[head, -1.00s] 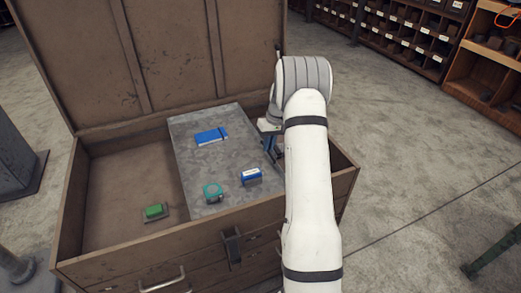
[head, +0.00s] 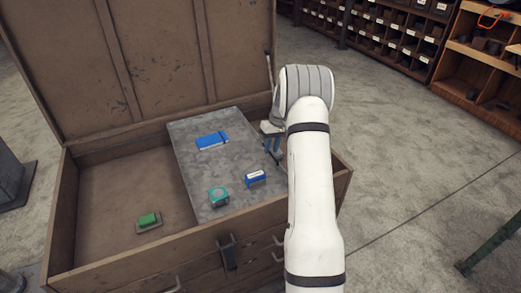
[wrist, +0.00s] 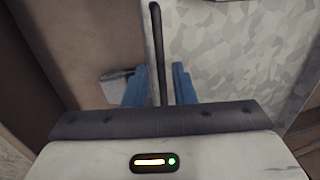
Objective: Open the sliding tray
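The sliding tray (head: 185,150) is a flat grey metal plate set inside an open brown chest. It sits toward the right, with bare chest floor to its left. My gripper (head: 274,145) reaches down at the tray's right edge, partly hidden behind my arm. In the wrist view, the blue fingers of my gripper (wrist: 160,84) stand close together on both sides of a dark bar-like handle (wrist: 157,45). The pale mottled tray surface (wrist: 230,50) lies to the right of the bar.
A blue box (head: 213,141), a teal round item (head: 219,197) and a blue-and-white block (head: 256,179) lie on the tray. A green block (head: 148,219) lies on the chest floor (head: 120,190). The chest's right wall (head: 343,178) is beside my arm.

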